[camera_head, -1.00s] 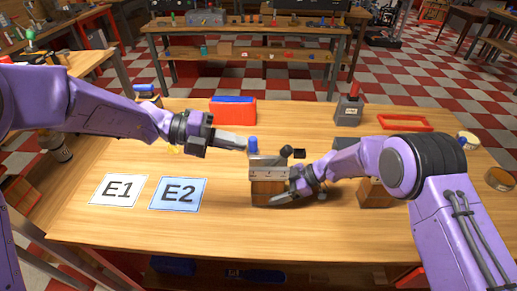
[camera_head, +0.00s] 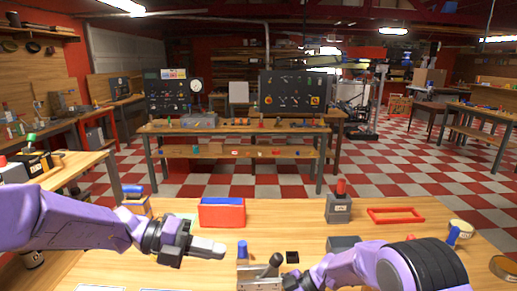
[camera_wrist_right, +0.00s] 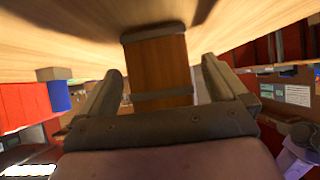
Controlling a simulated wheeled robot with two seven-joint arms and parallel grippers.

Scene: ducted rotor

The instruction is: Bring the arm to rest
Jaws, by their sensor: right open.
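My left gripper (camera_head: 215,249) hovers over the workbench (camera_head: 310,215), pointing right. It is seen side-on, so its jaw gap is hidden. My right gripper (camera_wrist_right: 160,75) is open, with one finger on each side of a brown wooden block with grey metal bands (camera_wrist_right: 157,62). I cannot tell whether the fingers touch it.
A red and blue box (camera_head: 222,213), a grey block with a red handle (camera_head: 339,207) and a red frame (camera_head: 395,215) stand along the far side of the bench. A blue-topped peg (camera_head: 242,250) and a dark lever (camera_head: 266,268) are close to the grippers.

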